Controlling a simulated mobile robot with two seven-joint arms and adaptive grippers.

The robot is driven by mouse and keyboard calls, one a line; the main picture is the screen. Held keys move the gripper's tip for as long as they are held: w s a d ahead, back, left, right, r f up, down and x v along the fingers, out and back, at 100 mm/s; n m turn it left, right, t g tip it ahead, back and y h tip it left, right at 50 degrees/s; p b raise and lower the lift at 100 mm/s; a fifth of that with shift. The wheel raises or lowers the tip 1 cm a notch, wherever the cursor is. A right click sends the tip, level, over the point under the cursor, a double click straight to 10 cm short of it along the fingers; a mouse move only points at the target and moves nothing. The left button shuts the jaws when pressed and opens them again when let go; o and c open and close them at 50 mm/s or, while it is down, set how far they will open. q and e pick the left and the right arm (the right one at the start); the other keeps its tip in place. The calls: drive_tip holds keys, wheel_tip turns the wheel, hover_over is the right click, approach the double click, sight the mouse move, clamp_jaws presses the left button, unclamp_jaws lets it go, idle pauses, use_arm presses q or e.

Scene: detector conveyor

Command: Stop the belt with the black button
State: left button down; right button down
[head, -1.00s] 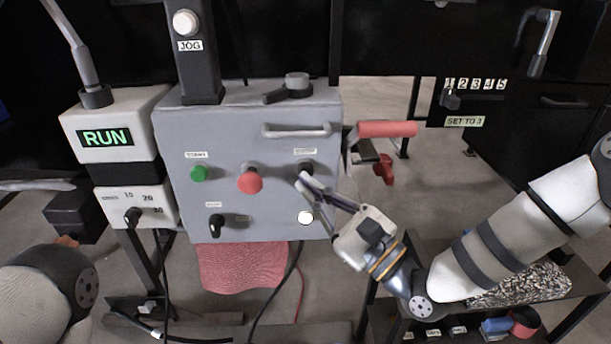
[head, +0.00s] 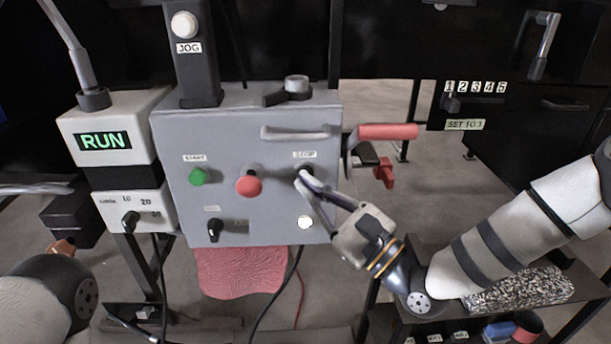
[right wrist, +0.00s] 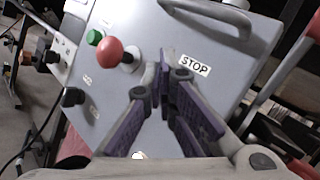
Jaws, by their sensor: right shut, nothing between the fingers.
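The grey control box (head: 240,130) has a black button (head: 306,168) under a STOP label at its right. My right gripper (head: 301,177) is shut and empty, its fingertips right at the button and partly covering it in the head view. In the right wrist view the closed fingers (right wrist: 165,82) end beside the STOP label (right wrist: 195,66) and hide the button. I cannot tell whether they touch or press it. The display (head: 103,141) on the left box reads RUN in green. My left arm shows at the lower left, but I see no clear left gripper.
The box also has a green START button (head: 198,177), a red mushroom button (head: 249,184), a black knob (head: 213,229), a white button (head: 305,222) and a grey bar handle (head: 296,133). A red-handled lever (head: 387,132) sits just to its right.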

use_arm(q)
drive_tip(key=shift+s+f, duration=0.1)
use_arm(e)
drive_tip(key=shift+w, duration=0.15)
idle(0.4)
use_arm(q)
drive_tip(key=shift+s+f, duration=0.1)
use_arm(e)
drive_tip(key=shift+w, duration=0.3)
use_arm(q)
drive_tip(key=shift+s+f+b, duration=0.2)
drive_tip(key=shift+f+b, duration=0.05)
drive_tip(key=shift+b, duration=0.2)
use_arm(e)
drive_tip(key=shift+w, duration=0.5)
drive_tip(key=shift+s, duration=0.15)
use_arm(q)
drive_tip(key=shift+w+r, duration=0.25)
use_arm(e)
drive_tip(key=shift+s, duration=0.8)
use_arm(q)
drive_tip(key=shift+p, duration=0.3)
drive_tip(key=shift+w+r+p, duration=0.55)
drive_tip(key=shift+r+p, duration=0.05)
drive_tip(key=shift+r, duration=0.05)
use_arm(e)
drive_tip(key=s, duration=0.5)
drive_tip(key=shift+a, duration=0.1)
